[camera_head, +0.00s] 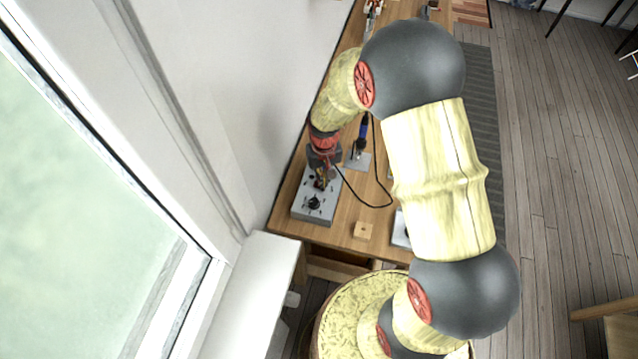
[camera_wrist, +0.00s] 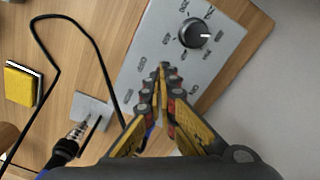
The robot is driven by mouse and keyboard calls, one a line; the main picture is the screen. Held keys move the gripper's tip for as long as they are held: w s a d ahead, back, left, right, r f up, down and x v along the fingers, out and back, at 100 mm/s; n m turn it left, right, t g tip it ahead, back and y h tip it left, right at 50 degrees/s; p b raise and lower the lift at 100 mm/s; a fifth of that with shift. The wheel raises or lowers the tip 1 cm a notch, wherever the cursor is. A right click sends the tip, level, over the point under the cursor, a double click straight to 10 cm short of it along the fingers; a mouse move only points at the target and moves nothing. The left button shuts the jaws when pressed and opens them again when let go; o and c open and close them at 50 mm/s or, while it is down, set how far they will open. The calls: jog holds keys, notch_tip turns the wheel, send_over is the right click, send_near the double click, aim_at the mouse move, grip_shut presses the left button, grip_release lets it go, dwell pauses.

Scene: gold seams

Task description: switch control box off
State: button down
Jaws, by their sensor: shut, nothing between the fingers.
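The control box (camera_head: 309,207) is a grey metal box near the front left end of the wooden table. In the wrist view its grey top (camera_wrist: 145,50) carries a round black knob (camera_wrist: 193,33) with a white mark, and small printed labels around it. The knob also shows in the head view (camera_head: 313,203). My gripper (camera_wrist: 162,70) is shut and empty, with its tips over the panel, to the lower left of the knob. I cannot tell whether the tips touch the panel. The part of the panel under my fingers is hidden. In the head view my gripper (camera_head: 321,180) is over the rear part of the box.
A soldering iron (camera_head: 362,135) with a black cable stands on a grey base (camera_head: 357,162) beside the box. A small wooden block (camera_head: 363,230) lies near the table's front edge. A yellow sponge (camera_wrist: 22,84) lies left in the wrist view. The wall runs close along the left.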

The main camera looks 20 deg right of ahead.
jog(key=shift+r+p, duration=2.1)
jog(key=shift+r, duration=1.25)
jog(key=s+r+t+b, duration=0.5)
jog(key=s+r+b, duration=0.6)
jog(key=s+r, duration=0.9)
jog(key=shift+s+r+n+t, duration=0.25)
jog(key=shift+r+n+t, duration=0.05)
jog(key=shift+r+n, duration=0.1)
